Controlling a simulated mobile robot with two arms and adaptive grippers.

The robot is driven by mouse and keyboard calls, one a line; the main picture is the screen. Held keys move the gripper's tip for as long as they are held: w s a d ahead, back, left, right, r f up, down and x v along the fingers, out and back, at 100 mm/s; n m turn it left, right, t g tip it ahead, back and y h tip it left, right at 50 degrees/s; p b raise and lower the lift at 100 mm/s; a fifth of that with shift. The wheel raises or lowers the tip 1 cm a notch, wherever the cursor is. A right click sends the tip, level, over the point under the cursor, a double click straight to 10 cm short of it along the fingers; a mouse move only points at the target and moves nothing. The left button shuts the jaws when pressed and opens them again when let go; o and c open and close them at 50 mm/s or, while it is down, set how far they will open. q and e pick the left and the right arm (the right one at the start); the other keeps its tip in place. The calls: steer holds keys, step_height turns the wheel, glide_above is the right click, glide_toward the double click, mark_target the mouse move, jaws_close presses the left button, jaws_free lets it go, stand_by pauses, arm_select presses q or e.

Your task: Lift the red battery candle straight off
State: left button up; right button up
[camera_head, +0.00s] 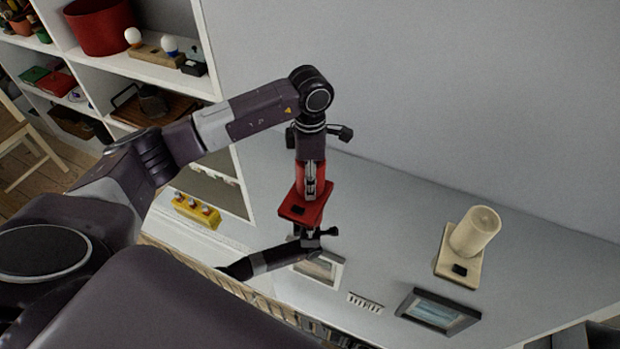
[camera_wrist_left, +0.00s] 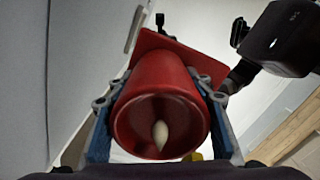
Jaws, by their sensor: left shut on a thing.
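The red battery candle (camera_wrist_left: 160,110) is between the fingers of my left gripper (camera_head: 312,182), which is shut on it; the left wrist view shows its hollow top and pale flame tip. A red square base (camera_head: 293,211) with a black switch lies at the candle's far end from the wrist. I cannot tell whether a gap shows between candle and base. My right gripper (camera_head: 307,236) is at the near edge of the base; whether its fingers are closed on it is unclear. A cream candle (camera_head: 475,232) stands on a cream base (camera_head: 459,266) at the right.
Framed pictures (camera_head: 438,310) lie near the front of the grey surface (camera_head: 390,215). A yellow block with knobs (camera_head: 196,209) is at the left. White shelves (camera_head: 180,80) hold a red pot (camera_head: 100,27) and other items. The grey surface between the red and cream bases is clear.

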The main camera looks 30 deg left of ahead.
arm_select(q)
steer(key=shift+r+p, duration=0.3)
steer(key=shift+r, duration=0.45)
steer(key=shift+r, duration=0.1)
steer(key=shift+r+p, duration=1.65)
steer(key=shift+r, duration=1.05)
